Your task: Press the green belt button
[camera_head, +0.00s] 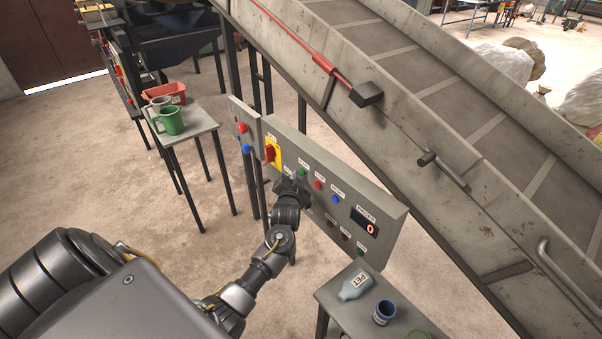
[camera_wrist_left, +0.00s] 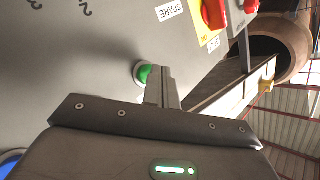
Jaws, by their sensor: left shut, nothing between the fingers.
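The grey control panel (camera_head: 352,186) stands below the conveyor. A green button (camera_head: 303,171) sits in its upper row, beside a red button (camera_head: 318,184) and a blue button (camera_head: 336,198). My left gripper (camera_head: 292,182) is shut and empty at the panel, just left of and below the green button. In the left wrist view, the closed fingers (camera_wrist_left: 161,77) are right beside a green button (camera_wrist_left: 143,73) and overlap its edge. I cannot tell whether they touch it. The button labels are too small or hidden to read. My right gripper is out of view.
A red rotary switch on a yellow plate (camera_head: 272,152) is left of the gripper. A smaller panel (camera_head: 240,120) adjoins it. The conveyor frame (camera_head: 395,125) slopes above. A side table (camera_head: 330,287) with a bottle (camera_head: 356,284) and blue cup (camera_head: 384,312) stands below right.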

